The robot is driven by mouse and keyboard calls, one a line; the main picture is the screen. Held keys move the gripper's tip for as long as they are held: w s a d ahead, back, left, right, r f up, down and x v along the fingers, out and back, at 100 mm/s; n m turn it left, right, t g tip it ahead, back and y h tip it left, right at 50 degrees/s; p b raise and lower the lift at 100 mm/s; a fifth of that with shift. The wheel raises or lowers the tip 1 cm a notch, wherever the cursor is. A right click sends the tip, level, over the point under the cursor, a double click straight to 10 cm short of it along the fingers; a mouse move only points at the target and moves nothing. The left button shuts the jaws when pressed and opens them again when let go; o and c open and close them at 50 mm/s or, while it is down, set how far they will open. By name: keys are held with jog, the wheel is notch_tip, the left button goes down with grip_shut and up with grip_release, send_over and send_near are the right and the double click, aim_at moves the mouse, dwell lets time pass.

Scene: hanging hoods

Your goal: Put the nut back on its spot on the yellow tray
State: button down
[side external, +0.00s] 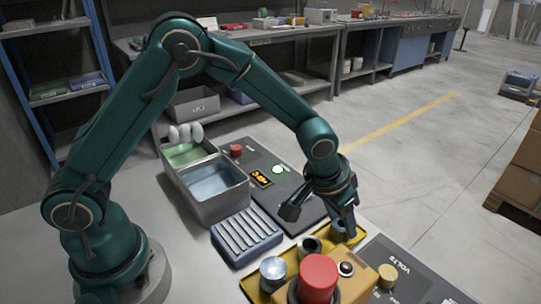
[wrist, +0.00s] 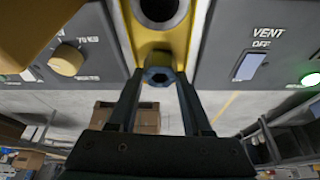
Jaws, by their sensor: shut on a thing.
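The nut (wrist: 158,76) is a small blue-grey piece with a dark hole, held between the two fingertips of my gripper (wrist: 158,82) in the wrist view. In the side view my gripper (side external: 342,218) points down at the far right end of the yellow tray (side external: 354,239), with the nut (side external: 339,229) partly hidden below it. In the wrist view the nut overlaps the end of the yellow tray (wrist: 180,45). I cannot tell whether it touches the tray or is just above it.
A dark-centred ring (side external: 309,246) and a silver round piece (side external: 272,269) stand along the tray. An orange-yellow box with a red knob (side external: 318,275) is close in front. Dark panels flank the tray. A blue ribbed block (side external: 246,236) and a metal bin (side external: 212,190) stand left.

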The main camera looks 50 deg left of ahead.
jog(key=shift+c, duration=1.3)
grip_release()
jog(key=shift+v, duration=2.35)
jog(key=s+a+r+n+t, duration=0.1)
jog(key=s+a+r, duration=0.25)
jog(key=r, duration=0.25)
jog(key=s+a+r+n+t, duration=0.1)
jog(key=s+a+r+t, duration=0.1)
jog(key=a+r, duration=0.35)
jog(key=s+f+g, duration=0.2)
jog(key=s, duration=1.1)
jog(key=shift+a+f+y, duration=0.15)
jog(key=shift+a+y, duration=0.15)
